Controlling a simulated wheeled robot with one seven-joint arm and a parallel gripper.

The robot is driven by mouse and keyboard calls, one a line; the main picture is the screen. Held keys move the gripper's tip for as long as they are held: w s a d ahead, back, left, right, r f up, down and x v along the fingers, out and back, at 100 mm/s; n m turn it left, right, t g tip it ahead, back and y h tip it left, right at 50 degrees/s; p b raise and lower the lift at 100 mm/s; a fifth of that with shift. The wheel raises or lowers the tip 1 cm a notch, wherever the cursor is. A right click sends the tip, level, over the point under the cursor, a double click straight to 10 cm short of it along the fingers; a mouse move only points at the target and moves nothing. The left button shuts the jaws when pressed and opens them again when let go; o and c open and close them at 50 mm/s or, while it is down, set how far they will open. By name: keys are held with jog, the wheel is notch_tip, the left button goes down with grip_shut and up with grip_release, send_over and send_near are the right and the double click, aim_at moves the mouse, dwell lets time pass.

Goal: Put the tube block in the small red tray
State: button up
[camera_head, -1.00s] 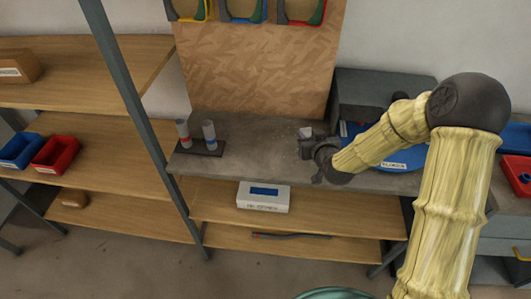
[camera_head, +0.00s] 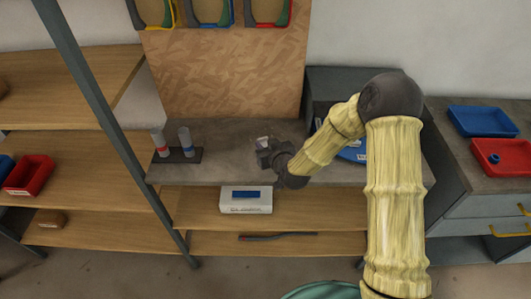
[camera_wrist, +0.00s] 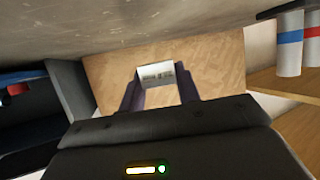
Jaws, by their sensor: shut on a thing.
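My gripper (camera_head: 263,150) is shut on a small pale block (camera_head: 263,140) above the grey worktop. In the wrist view the block (camera_wrist: 157,74) shows a printed white face between the two fingers; I take it for the tube block, but its label is too small to read. My gripper is well to the left of this tray. A deeper red bin (camera_head: 28,175) stands on the left shelf.
A dark stand with two banded tubes (camera_head: 186,143) is left of my gripper. A blue tray (camera_head: 483,121) lies behind the red tray. A grey cabinet (camera_head: 340,85) and a blue object (camera_head: 353,150) are between my gripper and the right counter. A labelled box (camera_head: 246,199) sits on the shelf below.

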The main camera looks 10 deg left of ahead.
jog(key=shift+f, duration=0.15)
jog(key=shift+f+p, duration=0.3)
jog(key=shift+f, duration=1.8)
jog(key=shift+f, duration=0.2)
jog(key=o, duration=1)
jog(key=shift+r, duration=0.1)
jog(key=shift+r, duration=0.15)
jog(key=b+v, duration=0.2)
jog(key=v, duration=1)
jog(key=shift+d, duration=0.1)
